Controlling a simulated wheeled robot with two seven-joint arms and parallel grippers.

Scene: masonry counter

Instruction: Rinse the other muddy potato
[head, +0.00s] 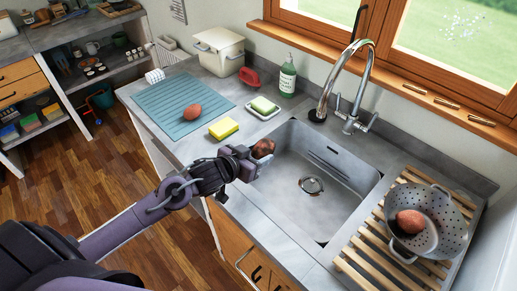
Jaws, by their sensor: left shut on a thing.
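My left gripper (253,160) is shut on a dark brown potato (264,147) and holds it at the left rim of the grey sink (310,215). Part of this potato is hidden by the fingers. A second, reddish-brown potato (192,112) lies on the blue ribbed mat (165,98) at the left. A third, reddish potato (411,220) lies in the grey colander (447,222) to the right of the sink. The chrome tap (362,85) arches over the back of the sink, and I see no water running. My right gripper is not in view.
A yellow sponge (223,128), a soap dish (262,108), a green bottle (287,78) and a red brush (249,76) stand left of and behind the sink. A lidded cream bin (218,52) is at the back. The colander stands on a slatted wooden rack (370,248).

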